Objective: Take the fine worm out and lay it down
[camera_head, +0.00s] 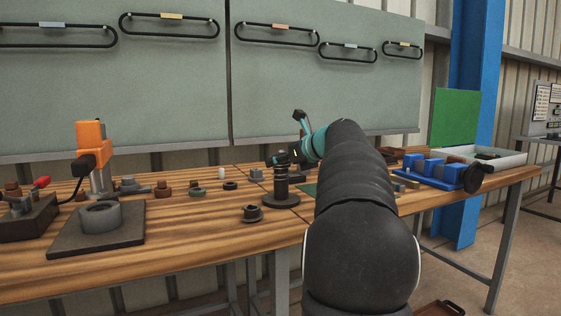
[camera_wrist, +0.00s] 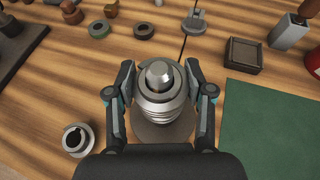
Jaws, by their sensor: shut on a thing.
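A ribbed grey worm (camera_wrist: 165,108) sits around an upright post (camera_wrist: 158,73) whose bright tip stands above it. The post rises from a round dark base (camera_wrist: 172,133) on the bench, and this base also shows in the head view (camera_head: 281,200). My gripper (camera_wrist: 160,92) has one finger on each side and is shut on the worm, which is upright. In the head view my gripper (camera_head: 284,158) reaches the stand from the right. The worm's lower edge and any gap beneath it are hard to tell.
A grey collar (camera_wrist: 77,139) lies close left of the base. A green mat (camera_wrist: 268,125) is bare at right, with a small dark box (camera_wrist: 243,54) behind it. Rings and small parts stand behind.

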